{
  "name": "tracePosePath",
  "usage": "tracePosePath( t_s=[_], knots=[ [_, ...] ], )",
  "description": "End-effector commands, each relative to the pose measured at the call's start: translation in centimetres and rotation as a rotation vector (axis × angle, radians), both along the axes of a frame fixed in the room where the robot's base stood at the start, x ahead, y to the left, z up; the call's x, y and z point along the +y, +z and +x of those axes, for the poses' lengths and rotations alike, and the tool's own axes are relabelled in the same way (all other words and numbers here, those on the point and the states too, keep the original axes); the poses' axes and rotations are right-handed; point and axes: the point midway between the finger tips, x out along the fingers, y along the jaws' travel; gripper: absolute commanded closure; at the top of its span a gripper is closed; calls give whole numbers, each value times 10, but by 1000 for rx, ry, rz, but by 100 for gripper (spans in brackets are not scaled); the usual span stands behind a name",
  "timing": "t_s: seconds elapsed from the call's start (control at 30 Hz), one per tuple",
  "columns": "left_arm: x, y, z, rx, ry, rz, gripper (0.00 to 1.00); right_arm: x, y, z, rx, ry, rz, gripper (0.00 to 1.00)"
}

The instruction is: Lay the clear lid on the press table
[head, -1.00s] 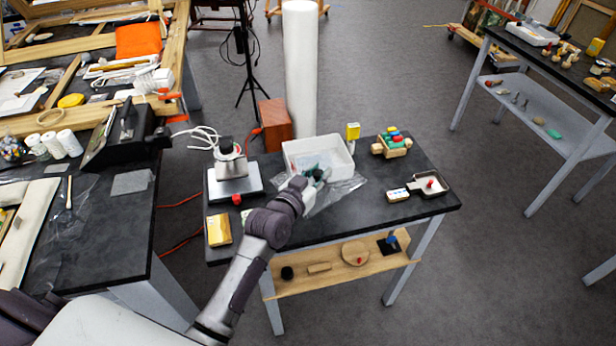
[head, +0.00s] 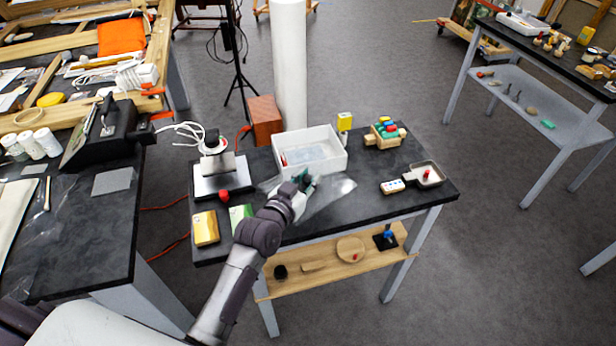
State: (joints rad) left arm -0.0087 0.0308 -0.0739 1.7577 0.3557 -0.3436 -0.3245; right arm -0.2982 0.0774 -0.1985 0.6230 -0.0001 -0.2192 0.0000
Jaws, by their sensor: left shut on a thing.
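The clear lid (head: 330,198) shows as a thin see-through sheet with bright streaks in front of the white box, over the middle table (head: 420,205). My left gripper (head: 304,181) is at the sheet's back part and is shut on it. A dark green bit shows at the fingertips, and the wrist hides part of the lid. I cannot tell whether the lid touches the tabletop. A silver press-like device (head: 222,172) stands on this table at the left. My right gripper is not in view.
The open white box (head: 345,160) stands just behind the gripper. A toy cart (head: 384,135) and a small pan (head: 426,174) occupy the right. The front right is fairly clear.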

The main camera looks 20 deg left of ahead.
Motion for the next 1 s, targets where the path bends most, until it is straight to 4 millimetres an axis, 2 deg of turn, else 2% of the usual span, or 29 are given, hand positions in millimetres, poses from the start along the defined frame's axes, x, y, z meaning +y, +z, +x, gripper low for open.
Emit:
tracePosePath(
  t_s=[0.23,0.27,0.4,0.67,0.83,0.9,1.0],
  knots=[
    [0,-4,0,-1,0,0,100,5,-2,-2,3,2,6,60],
    [0,-5,0,0,0,0,68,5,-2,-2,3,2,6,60],
    [0,-5,0,0,0,0,48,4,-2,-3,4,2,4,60],
    [0,-4,0,0,0,-1,48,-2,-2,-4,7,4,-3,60],
    [0,12,0,-1,2,-4,48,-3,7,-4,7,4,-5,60],
    [3,7,-12,1,1,-1,48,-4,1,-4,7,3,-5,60],
    [7,10,-34,1,0,1,48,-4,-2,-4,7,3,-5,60]
  ],
)
